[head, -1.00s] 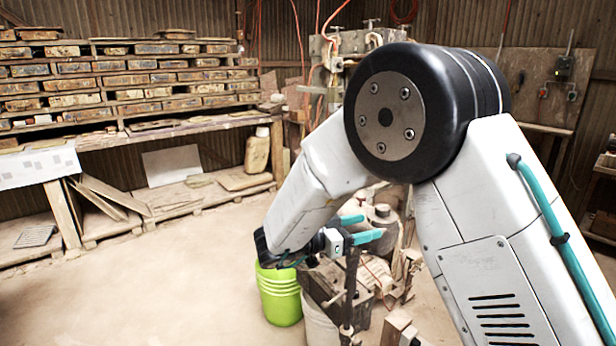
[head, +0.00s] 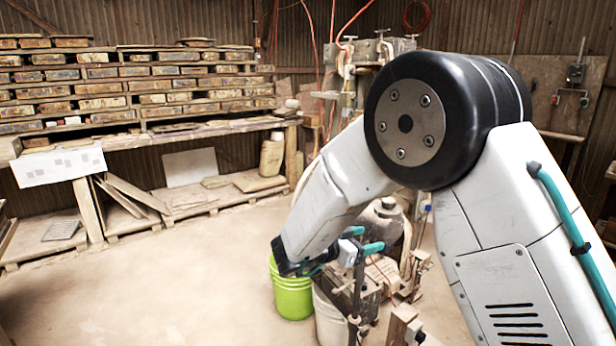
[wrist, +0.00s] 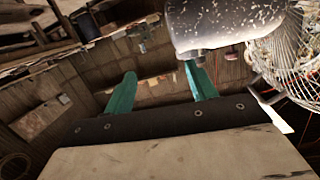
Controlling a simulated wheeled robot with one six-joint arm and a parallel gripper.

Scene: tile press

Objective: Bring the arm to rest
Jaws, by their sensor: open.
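My gripper (head: 366,247) has teal fingers and shows low in the middle of the head view, at the end of my folded white arm. It also shows in the wrist view (wrist: 160,92), where its two teal fingers stand apart with nothing between them. The gripper is open and empty. In the head view it is above and to the right of a green bucket (head: 291,296), in front of cluttered workshop equipment. Part of the gripper's wrist is hidden behind my arm.
A long bench (head: 200,137) with racks of tile moulds (head: 90,92) stands along the back left. A pale bucket (head: 329,318) stands beside the green one. In the wrist view a wire-cage fan (wrist: 285,50) is close at the right. The floor (head: 180,290) at the left is clear.

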